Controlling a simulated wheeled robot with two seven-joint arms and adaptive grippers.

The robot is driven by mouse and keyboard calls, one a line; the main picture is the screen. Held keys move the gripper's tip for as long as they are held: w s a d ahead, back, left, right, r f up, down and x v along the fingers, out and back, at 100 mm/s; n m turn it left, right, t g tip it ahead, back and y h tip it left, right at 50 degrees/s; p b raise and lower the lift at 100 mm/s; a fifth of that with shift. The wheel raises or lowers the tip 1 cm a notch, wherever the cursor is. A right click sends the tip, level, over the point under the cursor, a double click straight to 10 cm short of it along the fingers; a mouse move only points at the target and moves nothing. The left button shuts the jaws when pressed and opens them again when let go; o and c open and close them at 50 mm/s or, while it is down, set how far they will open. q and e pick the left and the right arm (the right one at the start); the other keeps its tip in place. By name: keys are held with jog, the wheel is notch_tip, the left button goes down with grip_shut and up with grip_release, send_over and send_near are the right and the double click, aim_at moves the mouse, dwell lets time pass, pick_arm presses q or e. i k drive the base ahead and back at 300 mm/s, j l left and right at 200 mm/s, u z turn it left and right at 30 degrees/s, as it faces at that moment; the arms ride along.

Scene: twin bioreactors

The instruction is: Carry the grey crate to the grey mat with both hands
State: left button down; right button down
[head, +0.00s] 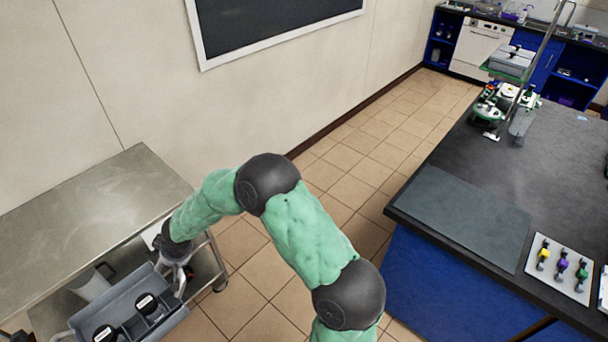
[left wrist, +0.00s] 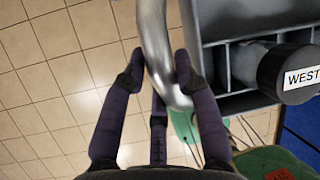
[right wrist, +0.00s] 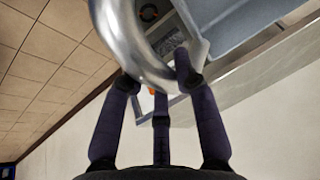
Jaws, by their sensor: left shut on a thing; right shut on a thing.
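The grey crate (head: 176,320) is at the lower left of the head view, cut off by the bottom edge. It holds black-topped bottles (head: 146,303); one labelled WEST (left wrist: 285,75) shows in the left wrist view. My right gripper (head: 176,274) is at the crate's far end, shut on its metal handle (right wrist: 125,45). In the left wrist view my left gripper (left wrist: 158,78) is shut on the other curved handle (left wrist: 153,30); it is outside the head view. The grey mat (head: 465,218) lies bare on the dark bench at right. Whether the crate touches a support is unclear.
A steel cart (head: 90,215) stands by the wall behind the crate. Tiled floor (head: 250,255) separates it from the blue-sided bench (head: 440,290). A white tray of coloured items (head: 560,267) sits right of the mat, and lab apparatus (head: 508,95) stands behind it.

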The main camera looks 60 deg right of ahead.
aim_at(465, 210)
jog(key=k+j+z, duration=0.15)
jog(key=k+z, duration=0.25)
jog(key=k, duration=0.25)
jog(key=z, duration=2.25)
jog(key=i+z, duration=0.2)
jog(key=z, duration=0.15)
jog(key=i+j, duration=0.15)
jog(key=i, duration=0.25)
jog(key=i+j, duration=0.2)
jog(key=i, duration=0.25)
jog(key=i+j, duration=0.15)
jog(key=i, duration=0.25)
